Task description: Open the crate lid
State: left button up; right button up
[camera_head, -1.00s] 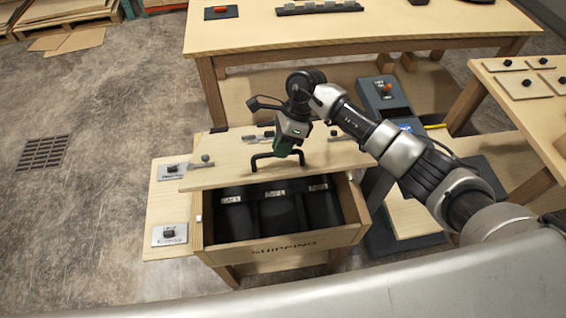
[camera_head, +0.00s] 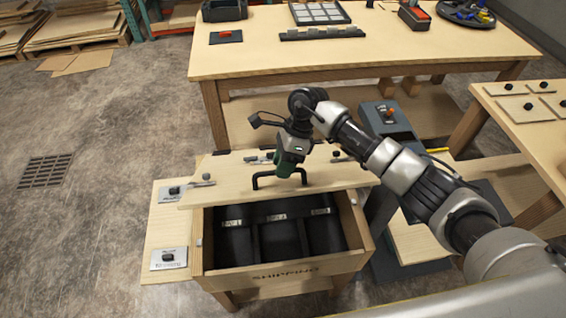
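The shipping crate (camera_head: 285,273) is a wooden box with black bins (camera_head: 280,238) inside. Its light wooden lid (camera_head: 230,181) is slid or raised toward the back, so the front part of the crate shows open. A black bar handle (camera_head: 262,179) stands on the lid. My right gripper (camera_head: 287,172) is at the handle, pointing down. Its fingertips are partly hidden by its own body, and I cannot tell whether they close on the bar. My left gripper is not in view.
A long workbench (camera_head: 350,55) stands behind the crate, with trays and small parts on it. A grey box with an orange knob (camera_head: 388,122) is to the right of the crate. Another table (camera_head: 515,112) is at the right.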

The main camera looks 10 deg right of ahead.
jog(key=shift+r, duration=0.1)
jog(key=shift+d+r, duration=0.15)
jog(key=shift+r, duration=0.1)
jog(key=b+v, duration=0.3)
jog(key=v, duration=0.7)
jog(key=shift+b, duration=0.35)
jog(key=shift+w, duration=0.1)
